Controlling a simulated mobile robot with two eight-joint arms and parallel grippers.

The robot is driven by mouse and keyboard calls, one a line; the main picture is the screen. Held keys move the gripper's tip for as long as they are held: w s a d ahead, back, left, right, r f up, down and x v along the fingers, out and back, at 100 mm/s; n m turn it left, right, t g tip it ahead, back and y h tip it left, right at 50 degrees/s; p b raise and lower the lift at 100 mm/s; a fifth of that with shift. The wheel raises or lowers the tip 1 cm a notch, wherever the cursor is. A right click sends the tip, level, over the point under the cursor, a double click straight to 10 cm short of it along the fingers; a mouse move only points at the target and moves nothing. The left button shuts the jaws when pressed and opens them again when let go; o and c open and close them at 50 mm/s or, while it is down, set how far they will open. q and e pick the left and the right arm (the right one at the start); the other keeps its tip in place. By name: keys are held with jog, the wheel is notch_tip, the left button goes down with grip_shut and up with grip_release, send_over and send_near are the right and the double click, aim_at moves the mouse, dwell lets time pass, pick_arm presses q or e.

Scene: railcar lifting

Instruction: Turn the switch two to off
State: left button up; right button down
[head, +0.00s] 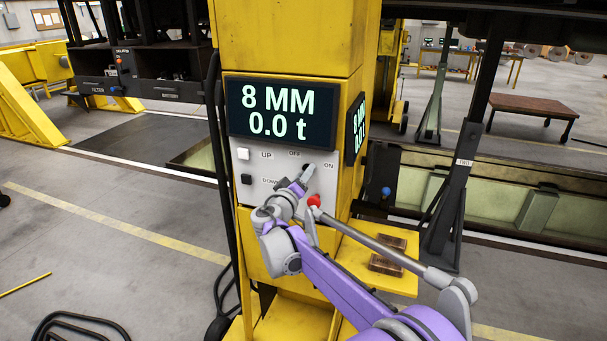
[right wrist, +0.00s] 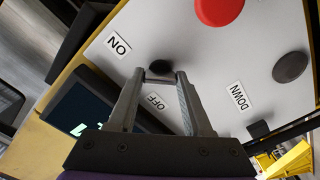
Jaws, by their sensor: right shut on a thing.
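The rotary switch is a small black knob on the light grey control panel (head: 245,168) of the yellow column. In the right wrist view the knob (right wrist: 160,67) sits between my right gripper's fingertips, with the OFF label (right wrist: 157,102) and the ON label (right wrist: 118,46) around it. My right gripper (head: 306,174) is at the panel below the OFF and ON labels and shut on the knob; it also shows in the right wrist view (right wrist: 160,78). The fingers partly hide the knob, so its pointing direction is unclear. My left gripper is not in view.
A red button (head: 314,201) is close below my gripper. A white UP button (head: 243,154) and a black DOWN button (head: 246,179) are at the panel's left. The display (head: 281,112) above reads 8 MM, 0.0 t. A yellow shelf (head: 345,262) holds brown blocks.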

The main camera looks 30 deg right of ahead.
jog(key=n, duration=0.8)
jog(key=shift+n+p, duration=0.3)
jog(key=shift+n, duration=0.3)
jog(key=shift+c, duration=1.6)
grip_release()
jog(key=b+v, duration=0.1)
jog(key=v, duration=1)
jog(key=shift+d, duration=0.1)
